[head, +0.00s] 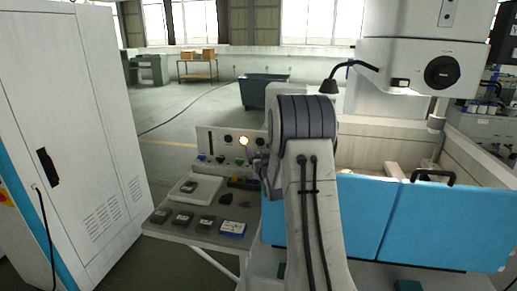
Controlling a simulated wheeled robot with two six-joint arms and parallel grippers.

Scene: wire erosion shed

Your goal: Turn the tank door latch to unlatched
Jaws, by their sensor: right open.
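The blue tank door (335,215) forms the front of the white machine tank, with a seam to a second blue panel (440,227) on its right. A black bent handle (432,176) stands at the top edge of the right panel; I cannot tell whether it is the latch or how it is turned. My right arm rises in front of the left panel and hides part of it. My right gripper (261,166) is small and partly hidden behind the arm, near the control panel, left of the door. It is open and looks empty. My left gripper is out of view.
A grey table (190,232) with small boxes and a tray (195,189) stands left of the tank. A white cabinet (75,120) fills the left. The machine head (420,65) overhangs the tank.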

